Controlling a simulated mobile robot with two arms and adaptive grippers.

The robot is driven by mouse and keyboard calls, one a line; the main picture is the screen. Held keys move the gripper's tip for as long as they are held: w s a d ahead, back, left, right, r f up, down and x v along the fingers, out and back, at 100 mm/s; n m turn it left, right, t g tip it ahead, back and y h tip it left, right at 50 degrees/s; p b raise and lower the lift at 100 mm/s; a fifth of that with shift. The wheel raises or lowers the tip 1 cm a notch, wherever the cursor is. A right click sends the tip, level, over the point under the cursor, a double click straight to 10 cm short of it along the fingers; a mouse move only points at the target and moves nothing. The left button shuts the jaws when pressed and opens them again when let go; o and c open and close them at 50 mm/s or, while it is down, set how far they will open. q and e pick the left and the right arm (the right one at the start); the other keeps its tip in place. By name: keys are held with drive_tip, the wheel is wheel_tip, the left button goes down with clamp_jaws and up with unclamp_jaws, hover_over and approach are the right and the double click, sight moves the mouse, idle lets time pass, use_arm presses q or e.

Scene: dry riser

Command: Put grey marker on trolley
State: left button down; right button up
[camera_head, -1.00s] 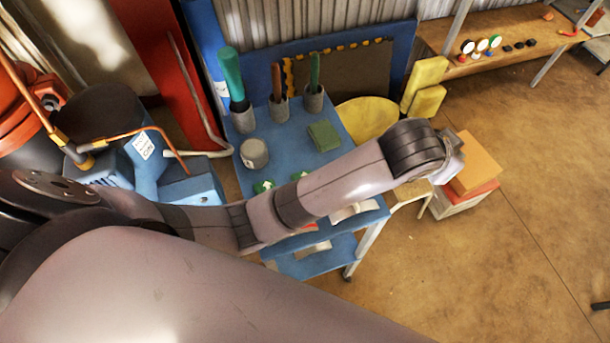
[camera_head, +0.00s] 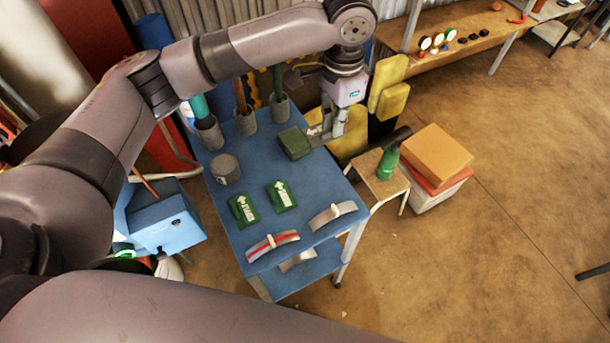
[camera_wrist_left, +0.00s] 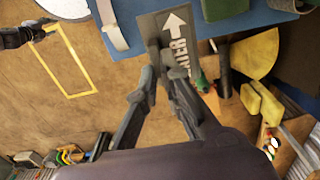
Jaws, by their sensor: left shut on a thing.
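The grey marker (camera_head: 318,132) is a flat dark grey plate with a white arrow and lettering, clearest in the left wrist view (camera_wrist_left: 178,24). My left gripper (camera_head: 336,130) is shut on its end, also seen in the left wrist view (camera_wrist_left: 163,62). It holds the marker at the right edge of the blue trolley (camera_head: 258,170), next to a green block (camera_head: 294,143). I cannot tell whether the marker touches the trolley top. Two green arrow markers (camera_head: 243,209) (camera_head: 281,196) lie on the top. My right gripper is not in view.
The trolley also bears a grey can (camera_head: 225,169), several holders with upright tools along the back, and curved metal pieces (camera_head: 333,214) at the front. A stool (camera_head: 383,188) with a green bottle (camera_head: 388,163) and an orange box (camera_head: 437,153) stand to the right.

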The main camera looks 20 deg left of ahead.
use_arm(q)
wheel_tip(320, 180, down, 12)
drive_tip(key=shift+f+p, duration=0.25)
drive_tip(key=shift+p, duration=0.4)
wheel_tip(320, 180, down, 5)
drive_tip(key=shift+f, duration=0.15)
drive_tip(key=c, duration=1.9)
unclamp_jaws()
drive_tip(key=shift+o, duration=0.7)
wheel_tip(320, 180, up, 12)
drive_tip(key=b, duration=0.1)
